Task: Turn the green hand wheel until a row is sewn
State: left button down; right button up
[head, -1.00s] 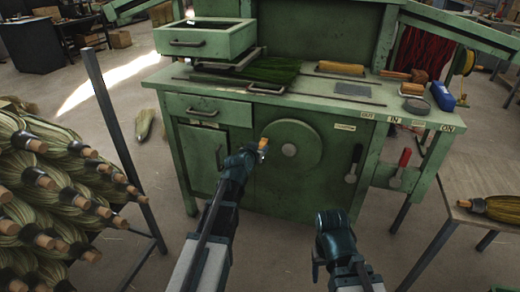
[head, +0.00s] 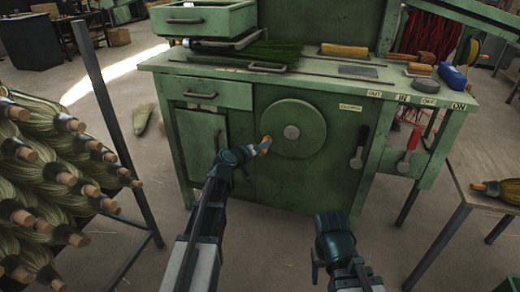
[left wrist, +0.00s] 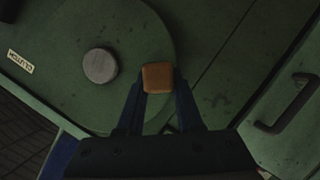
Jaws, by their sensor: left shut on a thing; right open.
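The green hand wheel (head: 291,108) is a round disc with a grey hub on the front of the green machine. Its wooden knob (head: 265,141) is at the wheel's lower left rim. My left gripper (head: 259,149) is shut on this knob. In the left wrist view the orange-brown knob (left wrist: 158,78) sits between the two fingertips, and the wheel's hub (left wrist: 100,66) shows to its left. My right gripper (head: 318,263) is low in front of the machine, apart from it and empty; its fingers show only partly.
A clutch lever (head: 359,150) and a red-handled lever (head: 408,150) hang right of the wheel. A table with a broom (head: 455,178) stands at right. Green bristles (head: 262,50) lie on the machine top.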

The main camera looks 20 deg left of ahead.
pick_arm(q)
jog(key=d+f+n+t+h+b, duration=0.3)
jog(key=d+f+n+b, duration=0.3)
jog(key=b, duration=0.7)
jog(key=shift+s+d+f+n, duration=0.15)
jog(key=shift+d+f+n, duration=0.15)
jog(key=shift+d+n, duration=1.25)
jog(key=shift+a+n, duration=0.45)
jog(key=shift+a, duration=0.05)
jog(key=c, duration=0.6)
grip_release()
jog(key=shift+o, duration=0.2)
jog(key=b+v, duration=0.1)
jog(key=v, duration=1.2)
jog(key=shift+s+a+f, duration=0.2)
jog(key=shift+s+a, duration=0.05)
jog(key=shift+s, duration=0.05)
